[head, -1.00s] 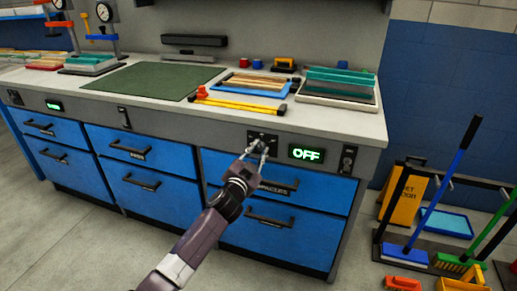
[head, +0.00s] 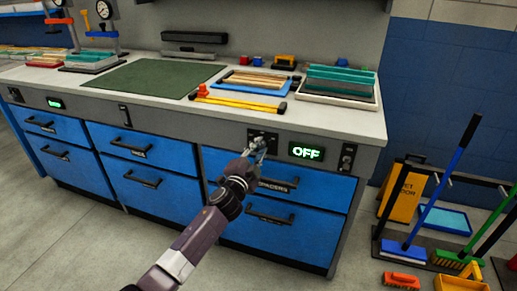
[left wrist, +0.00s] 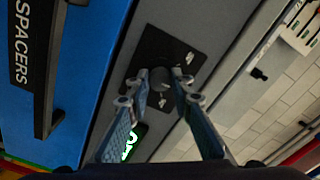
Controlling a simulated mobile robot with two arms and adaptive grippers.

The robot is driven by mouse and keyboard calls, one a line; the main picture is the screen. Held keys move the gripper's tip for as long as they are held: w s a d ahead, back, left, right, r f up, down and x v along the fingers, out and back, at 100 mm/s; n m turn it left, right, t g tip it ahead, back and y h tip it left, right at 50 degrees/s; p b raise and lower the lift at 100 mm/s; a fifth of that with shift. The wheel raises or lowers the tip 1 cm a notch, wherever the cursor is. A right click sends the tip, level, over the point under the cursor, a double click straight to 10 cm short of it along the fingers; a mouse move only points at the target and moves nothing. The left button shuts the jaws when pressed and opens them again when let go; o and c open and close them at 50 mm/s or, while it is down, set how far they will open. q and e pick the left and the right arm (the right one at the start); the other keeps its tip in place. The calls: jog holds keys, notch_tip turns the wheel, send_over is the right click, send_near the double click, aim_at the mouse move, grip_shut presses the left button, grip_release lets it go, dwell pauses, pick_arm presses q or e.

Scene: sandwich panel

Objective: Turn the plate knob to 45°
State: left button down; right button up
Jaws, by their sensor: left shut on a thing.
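The plate knob (left wrist: 159,78) is a dark round knob on a black square plate (left wrist: 185,50) on the bench's front panel. In the head view the plate (head: 263,133) sits just left of a green-lit display reading OFF (head: 306,152). My left gripper (head: 256,148) is at the knob, and in the left wrist view its two fingers (left wrist: 159,82) are closed on the knob from both sides. The fingers hide much of the knob in the head view, so its angle cannot be read. My right gripper is not in view.
Blue drawers with dark handles (head: 270,218) lie below the panel. A switch plate (head: 347,157) is right of the display. The worktop holds a green mat (head: 150,80), a yellow level (head: 240,104) and trays. Brooms and a yellow floor sign (head: 401,190) stand at right.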

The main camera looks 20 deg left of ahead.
pick_arm(q)
jog(key=c, duration=1.7)
grip_release()
jog(key=s, duration=1.2)
jog(key=shift+a, duration=0.15)
jog(key=shift+f, duration=0.1)
